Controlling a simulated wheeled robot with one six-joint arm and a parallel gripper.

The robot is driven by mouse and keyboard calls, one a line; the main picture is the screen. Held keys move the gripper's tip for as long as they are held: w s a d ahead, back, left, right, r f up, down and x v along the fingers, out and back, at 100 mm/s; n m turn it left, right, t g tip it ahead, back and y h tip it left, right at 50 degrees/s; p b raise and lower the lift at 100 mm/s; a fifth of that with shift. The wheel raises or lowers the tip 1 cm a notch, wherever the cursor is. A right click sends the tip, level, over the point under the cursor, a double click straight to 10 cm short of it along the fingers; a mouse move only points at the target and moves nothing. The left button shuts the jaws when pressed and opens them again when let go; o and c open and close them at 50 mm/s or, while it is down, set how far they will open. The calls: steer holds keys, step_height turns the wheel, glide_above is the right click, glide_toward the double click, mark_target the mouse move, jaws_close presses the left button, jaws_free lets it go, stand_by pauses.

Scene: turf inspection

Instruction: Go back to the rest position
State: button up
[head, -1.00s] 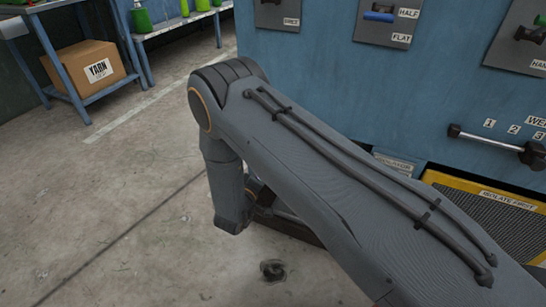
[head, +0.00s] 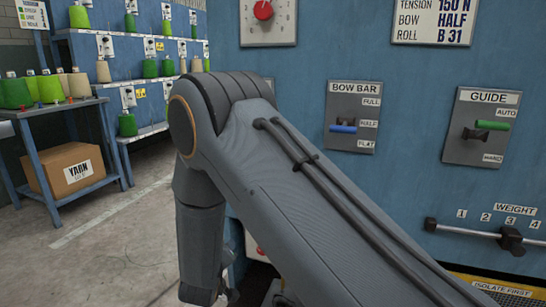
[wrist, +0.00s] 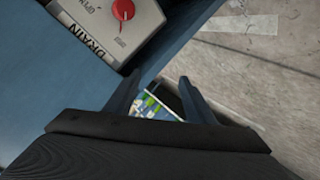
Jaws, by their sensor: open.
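My gripper (wrist: 158,84) shows in the wrist view with its two fingers apart. No object is held between the tips. It is beside a blue machine face with a grey DRAIN panel (wrist: 92,28) and its red knob (wrist: 122,9), and the concrete floor lies on the other side. In the head view my folded arm crosses the middle and hides most of the gripper.
A blue machine wall carries the BOW BAR lever (head: 343,129), the GUIDE lever (head: 491,125) and a weight rail (head: 465,231). On the left are a yarn box (head: 73,171) and a bench of cones (head: 50,107). The floor (head: 120,240) between is clear.

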steer(key=s+r+g+y, duration=0.2)
steer(key=s+r+g, duration=0.3)
steer(key=s, duration=0.4)
steer(key=s+r+g+y, duration=0.2)
steer(key=s+r+g, duration=0.1)
steer(key=s+r, duration=0.5)
steer(key=s+d+r+m+g+h, duration=0.1)
steer(key=s+d+r+g+h, duration=0.15)
steer(key=s+d, duration=0.6)
steer(key=s+d+r+g+h, duration=0.1)
steer(key=s+d+r+g, duration=0.15)
steer(key=s+d, duration=0.65)
steer(key=s+d+r+m+p, duration=0.1)
steer(key=d+r+m+p, duration=0.2)
steer(key=d+r+p, duration=0.6)
steer(key=s+d+r+m+p, duration=0.2)
steer(key=d+r+p, duration=0.7)
steer(key=r+p, duration=0.8)
steer(key=m+p, duration=0.1)
steer(key=p, duration=0.3)
steer(key=shift+s+m+h, duration=0.2)
steer(key=shift+m+h, duration=0.15)
steer(key=shift+m, duration=0.05)
steer(key=shift+d, duration=0.1)
